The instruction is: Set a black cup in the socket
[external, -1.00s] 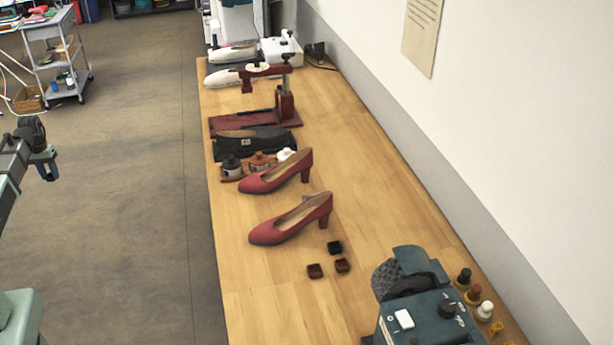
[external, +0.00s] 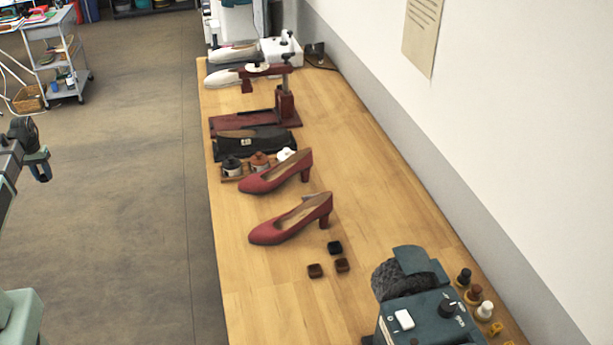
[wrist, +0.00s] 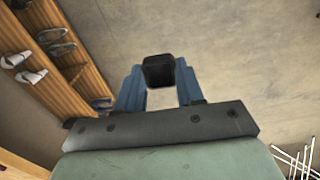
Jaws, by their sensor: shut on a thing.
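My gripper (wrist: 160,88) is shut on a small black cup (wrist: 158,70) in the wrist view, with the blue fingers on either side of it. In the external view my gripper (external: 41,170) is at the far left, over the floor and away from the bench; the held cup is not clear there. Another small black cup (external: 335,247) sits on the bench beside two dark brown ones, (external: 342,265) and (external: 314,271), in front of the red shoes. I cannot tell for sure which thing is the socket.
Two red heeled shoes (external: 290,218) stand on the wooden bench (external: 260,290). A teal machine (external: 430,315) stands at the near right, with small coloured pieces (external: 475,293) beside it. A red press (external: 286,105) and bottles (external: 260,162) are farther back. The wall bounds the right.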

